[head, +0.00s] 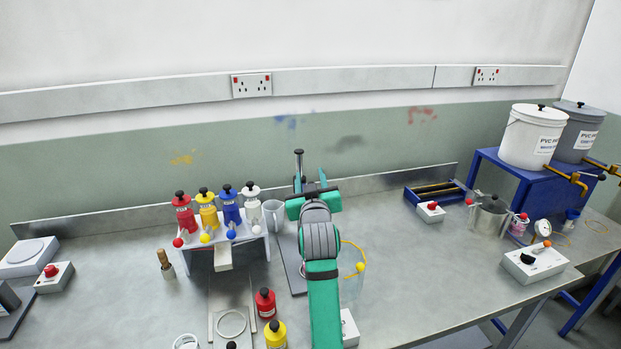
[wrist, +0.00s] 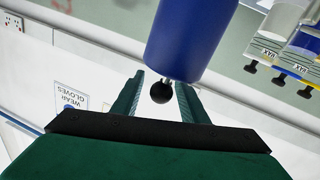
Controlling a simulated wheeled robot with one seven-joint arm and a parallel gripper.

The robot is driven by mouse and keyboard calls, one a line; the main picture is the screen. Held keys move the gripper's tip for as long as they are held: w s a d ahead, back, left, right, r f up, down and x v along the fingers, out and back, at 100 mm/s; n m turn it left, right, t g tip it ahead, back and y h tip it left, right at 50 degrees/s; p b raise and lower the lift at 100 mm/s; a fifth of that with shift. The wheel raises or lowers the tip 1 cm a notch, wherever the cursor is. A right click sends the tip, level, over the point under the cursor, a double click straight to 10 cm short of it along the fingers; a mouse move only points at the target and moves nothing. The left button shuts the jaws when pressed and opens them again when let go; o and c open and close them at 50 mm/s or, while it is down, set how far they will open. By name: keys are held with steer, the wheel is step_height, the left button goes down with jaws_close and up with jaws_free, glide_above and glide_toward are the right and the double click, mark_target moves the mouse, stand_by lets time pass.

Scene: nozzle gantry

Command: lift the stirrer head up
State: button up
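The stirrer head, which I take to be the blue cylinder (wrist: 205,35), fills the upper middle of the wrist view. A black ball knob (wrist: 161,92) sticks out from its end. My gripper (wrist: 160,88) is open, with one green finger on each side of the knob and a visible gap on both sides. In the head view my gripper (head: 313,188) is at the stirrer's upright post (head: 298,163), above its grey base plate (head: 291,262). My arm and gripper hide most of the stirrer there.
Left of my arm, a white rack (head: 226,238) holds red, yellow, blue and white bottles, with a grey jug (head: 273,216) beside it. A red bottle (head: 265,303) and a yellow bottle (head: 275,334) stand close left of my arm. The bench (head: 430,270) is fairly clear to the right.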

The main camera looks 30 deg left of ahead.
steer(key=v, duration=1)
steer(key=shift+s, duration=0.1)
steer(key=shift+d, duration=0.1)
